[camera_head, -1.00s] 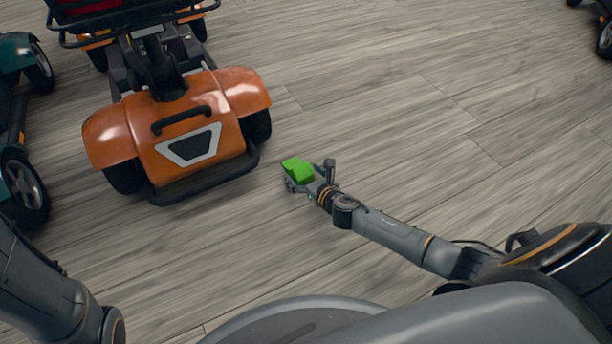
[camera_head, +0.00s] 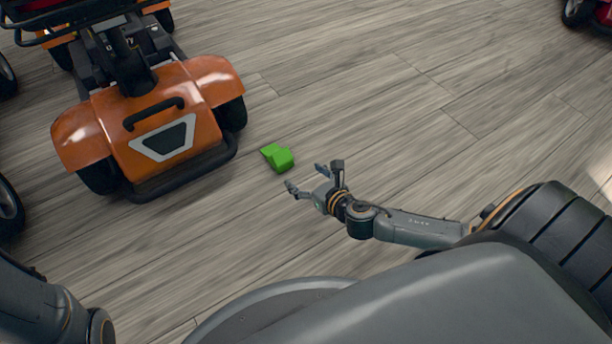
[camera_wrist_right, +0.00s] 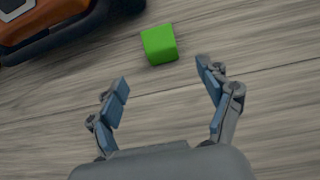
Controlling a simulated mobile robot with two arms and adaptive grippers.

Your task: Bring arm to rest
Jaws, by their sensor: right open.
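My right gripper (camera_head: 306,180) is open and empty above the wooden floor, in the lower middle of the head view. A bright green block (camera_head: 278,158) lies on the floor just beyond its fingertips, up and to the left, apart from them. In the right wrist view the green block (camera_wrist_right: 159,44) sits ahead of the two spread fingers (camera_wrist_right: 162,78), with floor showing between them. My right arm reaches in from the right. Part of my left arm shows at the lower left, but its gripper is out of view.
An orange mobility scooter (camera_head: 153,128) stands left of the green block, its black bumper close by; it also shows in the right wrist view (camera_wrist_right: 42,17). Wheels of other vehicles show at the left edge and top right. The floor to the right is clear.

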